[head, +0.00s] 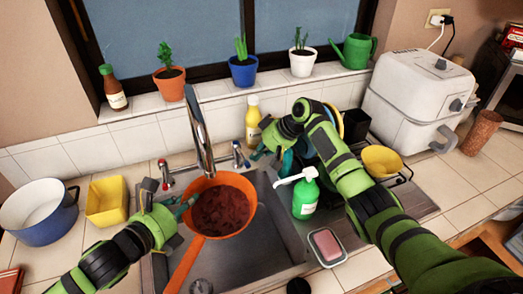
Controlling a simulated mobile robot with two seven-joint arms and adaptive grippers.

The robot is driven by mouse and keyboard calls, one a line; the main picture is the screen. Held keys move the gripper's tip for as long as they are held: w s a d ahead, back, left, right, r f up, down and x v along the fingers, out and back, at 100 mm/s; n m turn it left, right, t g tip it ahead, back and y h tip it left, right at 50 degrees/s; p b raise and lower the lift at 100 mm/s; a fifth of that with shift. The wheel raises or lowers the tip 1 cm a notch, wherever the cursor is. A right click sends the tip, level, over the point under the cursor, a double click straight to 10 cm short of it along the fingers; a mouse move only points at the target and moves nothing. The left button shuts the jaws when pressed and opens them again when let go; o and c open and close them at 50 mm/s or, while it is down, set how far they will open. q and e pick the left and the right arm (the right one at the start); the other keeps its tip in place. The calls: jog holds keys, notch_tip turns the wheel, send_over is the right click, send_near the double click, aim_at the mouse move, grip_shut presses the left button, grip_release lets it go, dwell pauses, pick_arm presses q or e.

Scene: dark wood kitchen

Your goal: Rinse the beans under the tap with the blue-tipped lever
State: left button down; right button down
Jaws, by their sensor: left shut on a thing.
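An orange strainer (208,183) holds dark red-brown beans (222,210) over the sink. My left gripper (184,207) is shut on the strainer's left rim; its long handle points toward the front. The chrome tap (197,125) ends just above the beans, and I see no water stream. The blue-tipped lever (237,148) is right of the spout. The red-tipped lever (163,168) is on the left. My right gripper (272,157) is just right of the blue-tipped lever, fingers apart and seemingly empty; contact with the lever cannot be made out.
A green soap bottle (306,197) and a pink soap (326,243) in a dish stand right of the basin, under my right arm. A yellow bottle (253,120) is behind the lever. A yellow tub (107,201) and blue pot (40,210) stand left.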

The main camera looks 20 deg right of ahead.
aim_at(187, 213)
pick_arm(q)
jog(key=shift+r, duration=0.1)
jog(key=shift+d, duration=0.15)
pick_arm(e)
jog(key=shift+s+a, duration=0.15)
jog(key=shift+a, duration=0.5)
jog(key=v, duration=1)
pick_arm(q)
jog(key=shift+s, duration=0.1)
jog(key=shift+s+a+p, duration=0.3)
jog(key=shift+s+a, duration=0.15)
jog(key=shift+s, duration=0.45)
jog(key=shift+s+a+p, duration=0.25)
jog(key=shift+s+a, duration=0.15)
jog(key=shift+s, duration=0.45)
jog(key=shift+s+a+p, duration=0.1)
jog(key=shift+s+a, duration=0.15)
jog(key=shift+s, duration=0.4)
jog(key=shift+s+a+p, duration=0.1)
jog(key=shift+s+a, duration=0.15)
jog(key=shift+s, duration=0.35)
jog(key=shift+s+a+p, duration=0.1)
jog(key=shift+s+a, duration=0.15)
jog(key=shift+s, duration=0.4)
pick_arm(e)
jog(key=shift+r, duration=0.85)
